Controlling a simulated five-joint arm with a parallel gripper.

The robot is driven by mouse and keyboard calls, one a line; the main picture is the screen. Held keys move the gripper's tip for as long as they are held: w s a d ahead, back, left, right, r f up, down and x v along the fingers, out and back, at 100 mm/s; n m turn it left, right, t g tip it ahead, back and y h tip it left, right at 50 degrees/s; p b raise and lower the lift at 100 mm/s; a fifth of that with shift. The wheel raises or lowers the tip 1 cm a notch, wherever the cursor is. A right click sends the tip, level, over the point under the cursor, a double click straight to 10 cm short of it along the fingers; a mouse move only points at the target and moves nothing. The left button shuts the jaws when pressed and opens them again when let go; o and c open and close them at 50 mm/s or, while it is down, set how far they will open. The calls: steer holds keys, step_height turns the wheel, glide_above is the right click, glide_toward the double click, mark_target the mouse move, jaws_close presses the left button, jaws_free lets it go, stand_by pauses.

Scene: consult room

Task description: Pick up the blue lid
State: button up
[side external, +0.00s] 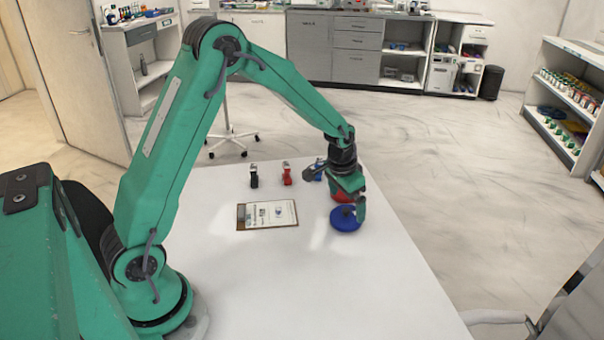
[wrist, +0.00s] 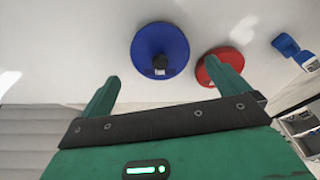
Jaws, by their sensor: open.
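The blue lid (side external: 345,220) is a round disc with a dark knob, lying on the white table near its right edge. In the wrist view the blue lid (wrist: 160,48) lies ahead of the fingers, its knob facing the camera. My gripper (side external: 350,205) is above the table at the lid in the side view, partly covering it. In the wrist view my gripper (wrist: 166,90) has its two green fingers spread apart with nothing between them. I cannot tell the exact height of the fingers over the lid.
A red lid (wrist: 220,64) lies right beside the blue one. A clipboard (side external: 267,215) lies to the left on the table. The front of the table is clear.

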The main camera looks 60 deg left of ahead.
mark_target(347, 209)
steer(key=shift+x, duration=2.6)
steer(key=shift+c, duration=0.2)
steer(key=c, duration=1)
steer(key=shift+r, duration=0.2)
steer(key=shift+r, duration=0.5)
steer(key=v, duration=0.3)
steer(key=shift+w+d+r, duration=0.15)
steer(key=shift+w, duration=0.05)
steer(key=s+d+r, duration=0.1)
steer(key=d+r, duration=0.1)
steer(key=d, duration=0.1)
steer(key=s+d+r, duration=0.2)
steer(key=d, duration=0.1)
steer(key=s+d+r, duration=0.2)
steer(key=d, duration=0.2)
steer(key=shift+r, duration=0.25)
steer(key=shift+w, duration=0.1)
